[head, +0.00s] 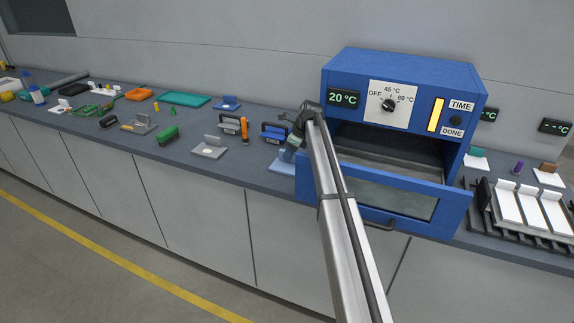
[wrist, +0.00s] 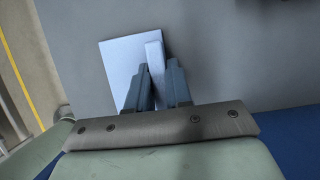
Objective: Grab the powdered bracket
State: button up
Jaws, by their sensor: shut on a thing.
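A pale blue-white bracket, a flat plate with an upright flange, lies on the grey counter in the wrist view (wrist: 121,75). My gripper (wrist: 157,78) has its two dark blue-grey fingers on either side of the flange, shut on it. In the head view the bracket (head: 281,167) shows just left of the blue oven's open door, and my gripper (head: 292,150) covers part of it. The plate seems to rest on the counter. I cannot tell from its surface whether it is powdered.
The blue oven (head: 400,68) reads 20 °C, its door (head: 385,195) folded down beside my arm. White brackets (head: 530,208) stand on a dark rack at right.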

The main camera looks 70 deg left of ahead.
grip_shut()
